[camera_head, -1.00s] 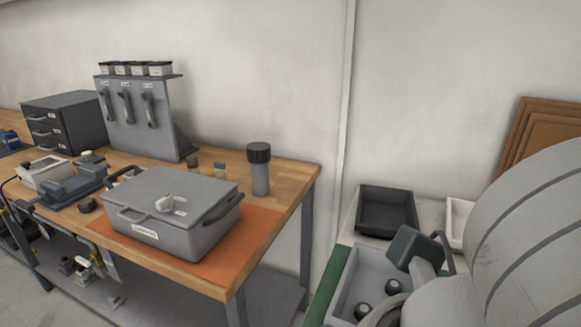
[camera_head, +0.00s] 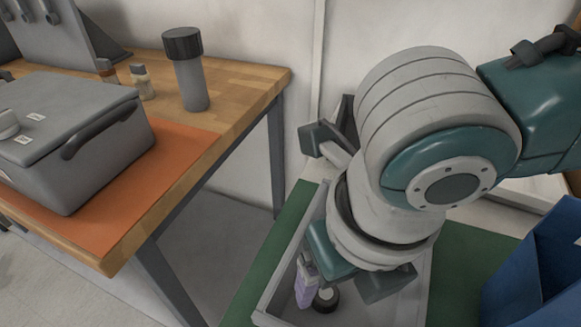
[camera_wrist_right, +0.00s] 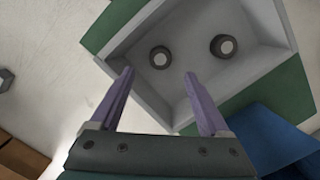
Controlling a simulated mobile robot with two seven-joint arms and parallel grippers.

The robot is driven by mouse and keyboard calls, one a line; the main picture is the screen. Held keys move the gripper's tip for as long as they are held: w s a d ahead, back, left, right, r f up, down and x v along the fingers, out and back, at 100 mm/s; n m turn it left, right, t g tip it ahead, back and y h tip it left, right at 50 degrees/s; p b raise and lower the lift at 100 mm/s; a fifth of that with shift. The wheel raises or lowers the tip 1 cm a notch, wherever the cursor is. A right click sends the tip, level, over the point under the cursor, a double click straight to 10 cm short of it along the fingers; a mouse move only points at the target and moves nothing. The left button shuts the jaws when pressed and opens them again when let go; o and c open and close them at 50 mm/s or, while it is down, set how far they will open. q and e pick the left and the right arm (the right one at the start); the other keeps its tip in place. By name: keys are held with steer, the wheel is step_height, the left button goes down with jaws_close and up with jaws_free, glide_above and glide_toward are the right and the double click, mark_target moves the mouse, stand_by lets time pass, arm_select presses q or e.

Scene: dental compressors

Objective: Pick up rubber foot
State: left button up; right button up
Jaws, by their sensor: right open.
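Two rubber feet, dark round pieces with pale centres, lie in a grey tray (camera_wrist_right: 258,70). In the right wrist view, one foot (camera_wrist_right: 160,57) appears between and just beyond the fingertips, and the other foot (camera_wrist_right: 223,45) is to its right. In the head view only one foot (camera_head: 326,299) shows, low in the tray (camera_head: 283,278). My right gripper (camera_wrist_right: 157,74) points down into the tray with purple fingers apart and nothing between them. In the head view one purple finger (camera_head: 306,284) shows beside the visible foot; contact cannot be told. My left gripper is out of view.
The tray sits on a green surface (camera_head: 262,262). A blue bin (camera_head: 535,265) stands at the right. At the left, a wooden workbench (camera_head: 245,80) carries a grey case (camera_head: 75,125) on an orange mat and a dark-capped cylinder (camera_head: 190,70).

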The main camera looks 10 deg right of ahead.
mark_target(326, 292)
steer(key=f, duration=0.2)
steer(key=w+f+b, duration=0.1)
steer(key=f, duration=0.2)
steer(key=shift+w+a, duration=0.1)
steer(key=shift+w, duration=0.05)
steer(key=shift+c, duration=0.4)
jaws_close()
